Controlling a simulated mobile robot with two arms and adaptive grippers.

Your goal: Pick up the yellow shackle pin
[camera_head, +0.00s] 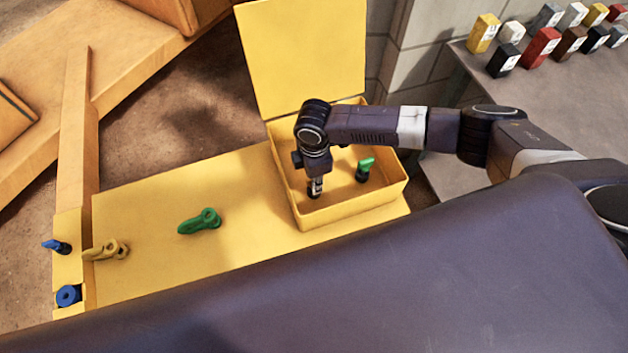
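I cannot make out a separate yellow shackle pin. A yellow shackle-like piece (108,250) lies at the left end of the yellow platform (150,215). My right gripper (315,190) points down inside the open yellow box (348,209), at its left side. Its fingertips are low, near the box floor. They are too small and dark to tell whether they are open or hold something, and they may hide a small part below. A green-topped pin (366,165) stands in the box to the right of the gripper, apart from it. My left gripper is out of view.
A green shackle (201,221) lies mid-platform. A blue pin (57,246) and a blue round part (68,295) are at the left edge. The box's raised lid (305,55) stands behind my arm. A grey table (560,90) at right bears several coloured blocks.

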